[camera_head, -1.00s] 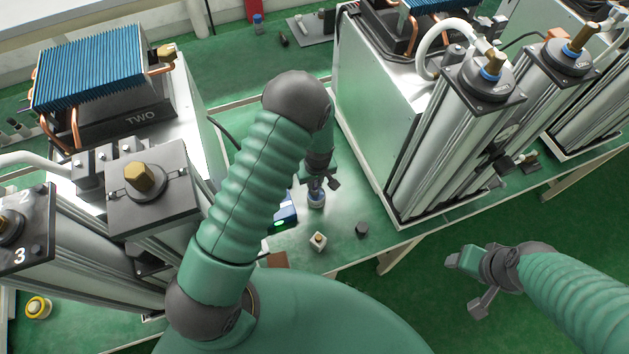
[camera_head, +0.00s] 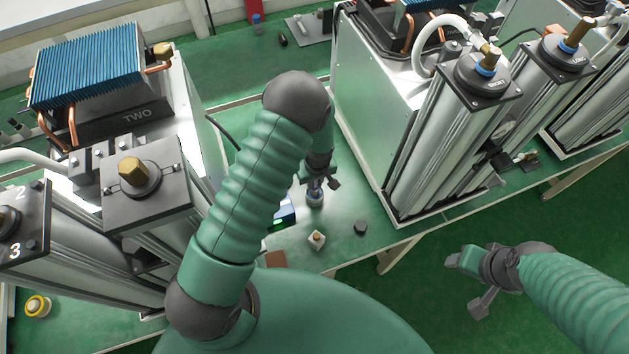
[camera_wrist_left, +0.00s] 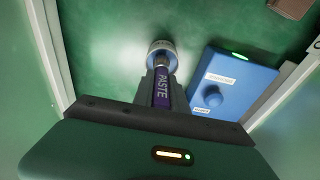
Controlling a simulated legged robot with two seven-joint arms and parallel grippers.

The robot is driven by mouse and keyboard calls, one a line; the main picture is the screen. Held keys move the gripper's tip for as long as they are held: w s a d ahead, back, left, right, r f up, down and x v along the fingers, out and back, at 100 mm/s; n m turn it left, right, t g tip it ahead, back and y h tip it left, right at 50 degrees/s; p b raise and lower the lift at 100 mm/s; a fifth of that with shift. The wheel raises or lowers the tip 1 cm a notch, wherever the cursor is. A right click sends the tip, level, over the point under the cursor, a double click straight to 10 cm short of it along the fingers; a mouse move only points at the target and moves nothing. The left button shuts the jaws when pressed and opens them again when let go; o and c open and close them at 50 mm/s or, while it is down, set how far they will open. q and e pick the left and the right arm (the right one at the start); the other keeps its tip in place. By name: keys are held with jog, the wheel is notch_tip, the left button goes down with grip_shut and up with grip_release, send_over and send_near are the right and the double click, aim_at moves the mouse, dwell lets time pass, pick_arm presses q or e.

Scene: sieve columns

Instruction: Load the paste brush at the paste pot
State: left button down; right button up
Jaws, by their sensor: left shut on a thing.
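My left gripper (camera_head: 318,180) points down over the small paste pot (camera_head: 315,201) on the green bench. It is shut on the paste brush, whose purple handle (camera_wrist_left: 162,92) reads PASTE in the left wrist view. The brush's lower end is at the mouth of the pot, which also shows in the wrist view (camera_wrist_left: 161,47) as a pale ring. I cannot tell how deep the bristles sit, as the brush hides them. My right gripper (camera_head: 466,283) is open and empty, off the bench over the green floor.
A blue box (camera_wrist_left: 232,84) with a green light lies beside the pot. A small pale block (camera_head: 317,240) and a dark cap (camera_head: 361,227) lie nearer the bench edge.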

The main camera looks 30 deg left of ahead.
pick_arm(q)
jog(key=shift+r+p, duration=2.6)
jog(key=shift+r, duration=0.95)
